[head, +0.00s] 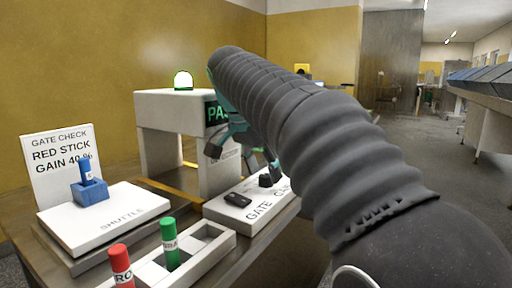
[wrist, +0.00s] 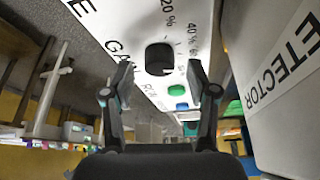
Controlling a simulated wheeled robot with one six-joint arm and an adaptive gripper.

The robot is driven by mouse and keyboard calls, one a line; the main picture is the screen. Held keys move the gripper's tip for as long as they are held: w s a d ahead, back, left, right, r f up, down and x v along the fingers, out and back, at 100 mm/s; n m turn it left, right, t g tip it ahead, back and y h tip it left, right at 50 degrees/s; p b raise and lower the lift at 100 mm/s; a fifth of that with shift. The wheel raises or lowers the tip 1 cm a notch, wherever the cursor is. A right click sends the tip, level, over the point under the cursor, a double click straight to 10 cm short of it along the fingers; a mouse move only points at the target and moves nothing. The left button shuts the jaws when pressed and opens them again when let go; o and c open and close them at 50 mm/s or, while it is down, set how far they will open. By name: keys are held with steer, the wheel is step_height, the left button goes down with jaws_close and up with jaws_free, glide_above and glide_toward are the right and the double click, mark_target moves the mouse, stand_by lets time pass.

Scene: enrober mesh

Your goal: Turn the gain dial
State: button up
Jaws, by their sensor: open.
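The gain dial (wrist: 159,58) is a black knob on the white control panel (head: 222,209), with printed marks including 20 % and 40 % beside it. In the wrist view it lies between the lines of my two fingertips. My gripper (wrist: 160,69) is open, with one finger on each side of the dial; I cannot tell if either touches it. A small light mark shows at the dial's lower edge, but its exact setting is unclear. In the head view my gripper (head: 243,156) is over the panel, partly hidden by my arm.
The detector (head: 160,118) with a lit green lamp (head: 183,80) stands behind the panel. A sign (head: 62,150) reads red stick, gain 40 %. A blue stick (head: 86,169) stands on the shuttle (head: 105,225); red (head: 121,268) and green (head: 169,245) sticks stand in front.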

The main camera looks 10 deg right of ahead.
steer(key=v, duration=1)
steer(key=shift+r, duration=0.35)
steer(key=shift+s, duration=0.15)
